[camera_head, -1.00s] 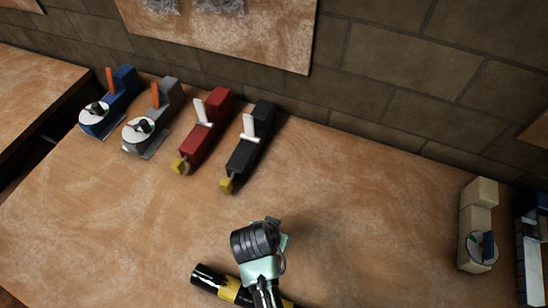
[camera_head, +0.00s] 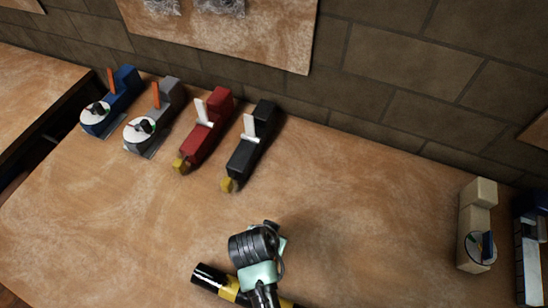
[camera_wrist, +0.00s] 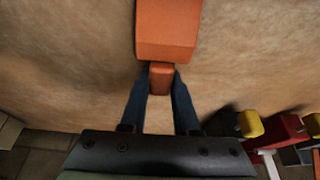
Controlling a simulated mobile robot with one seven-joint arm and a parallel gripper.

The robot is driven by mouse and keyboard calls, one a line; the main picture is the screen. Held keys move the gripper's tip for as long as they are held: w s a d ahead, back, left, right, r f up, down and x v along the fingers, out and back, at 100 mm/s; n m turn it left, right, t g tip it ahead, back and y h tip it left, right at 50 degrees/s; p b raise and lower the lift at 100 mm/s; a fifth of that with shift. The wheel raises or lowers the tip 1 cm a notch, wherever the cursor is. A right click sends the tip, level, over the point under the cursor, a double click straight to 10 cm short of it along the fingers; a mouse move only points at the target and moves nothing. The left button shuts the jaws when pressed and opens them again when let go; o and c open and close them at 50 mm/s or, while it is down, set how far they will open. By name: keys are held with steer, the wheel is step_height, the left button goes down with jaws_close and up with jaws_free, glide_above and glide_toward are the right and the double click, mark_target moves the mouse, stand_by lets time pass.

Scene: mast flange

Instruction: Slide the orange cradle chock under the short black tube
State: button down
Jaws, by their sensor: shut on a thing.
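The orange cradle chock (camera_wrist: 168,30) is in the upper middle of the wrist view, over the tan bench top. My gripper (camera_wrist: 161,80) has its two dark blue fingers shut on the chock's small orange tab (camera_wrist: 161,73). In the head view, a black tube with a yellow band (camera_head: 209,275) lies at the bottom centre. Its middle is partly hidden by my arm. The chock and fingertips are hidden behind my wrist in the head view. The tube does not show in the wrist view, so I cannot tell the gap between chock and tube.
Blue (camera_head: 122,92), grey (camera_head: 168,98), red (camera_head: 208,128) and black (camera_head: 252,142) devices stand in a row at the back left. A cream device (camera_head: 477,222) and a dark blue one (camera_head: 531,235) stand at the right. The bench between is clear. A brick wall (camera_head: 400,80) stands behind.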

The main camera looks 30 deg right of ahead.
steer(key=shift+s+a+p, duration=0.7)
steer(key=shift+s+a, duration=0.15)
steer(key=shift+a, duration=0.25)
steer(key=c, duration=0.6)
jaws_free()
steer(key=shift+o, duration=0.2)
steer(key=v, duration=1.3)
steer(key=shift+a, duration=0.1)
